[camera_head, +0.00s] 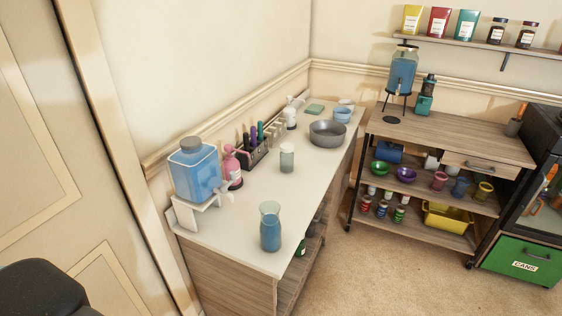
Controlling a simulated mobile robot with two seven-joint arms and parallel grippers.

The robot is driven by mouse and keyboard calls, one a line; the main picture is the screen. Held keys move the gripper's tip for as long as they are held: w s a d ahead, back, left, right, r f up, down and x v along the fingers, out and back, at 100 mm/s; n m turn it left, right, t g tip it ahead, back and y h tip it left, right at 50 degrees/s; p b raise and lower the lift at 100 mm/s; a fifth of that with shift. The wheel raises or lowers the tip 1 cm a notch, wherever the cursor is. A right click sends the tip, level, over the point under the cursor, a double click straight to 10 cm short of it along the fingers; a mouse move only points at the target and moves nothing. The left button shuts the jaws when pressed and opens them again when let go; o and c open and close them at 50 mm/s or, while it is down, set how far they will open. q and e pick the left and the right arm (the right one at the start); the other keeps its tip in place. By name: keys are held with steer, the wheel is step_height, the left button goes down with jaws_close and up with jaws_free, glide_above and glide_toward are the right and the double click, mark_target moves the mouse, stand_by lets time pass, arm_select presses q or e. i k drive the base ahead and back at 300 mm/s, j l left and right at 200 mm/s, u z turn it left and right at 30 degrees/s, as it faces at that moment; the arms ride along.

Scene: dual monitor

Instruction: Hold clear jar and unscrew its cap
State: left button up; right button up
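Neither of my grippers is in view, and nothing is touching the jar.
A blue dispenser (195,170) on a white stand, a pink bottle (232,168) and a dark rack (256,152) line the wall side. A grey bowl (327,133) stands farther back. Counter around the jar is clear. A wooden cart (455,140) stands at right.

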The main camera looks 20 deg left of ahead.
mark_target(287, 160)
steer(key=i+l+u, duration=0.15)
steer(key=u, duration=1.05)
steer(key=l+u, duration=0.7)
steer(key=l, duration=0.15)
steer(key=k+l+u, duration=0.15)
steer(key=l, duration=0.3)
steer(key=l+u, duration=0.1)
steer(key=l, duration=0.35)
steer(key=k+l, duration=0.1)
steer(key=l, duration=0.35)
steer(key=k+l, duration=0.1)
steer(key=l, duration=0.35)
steer(key=u, duration=0.05)
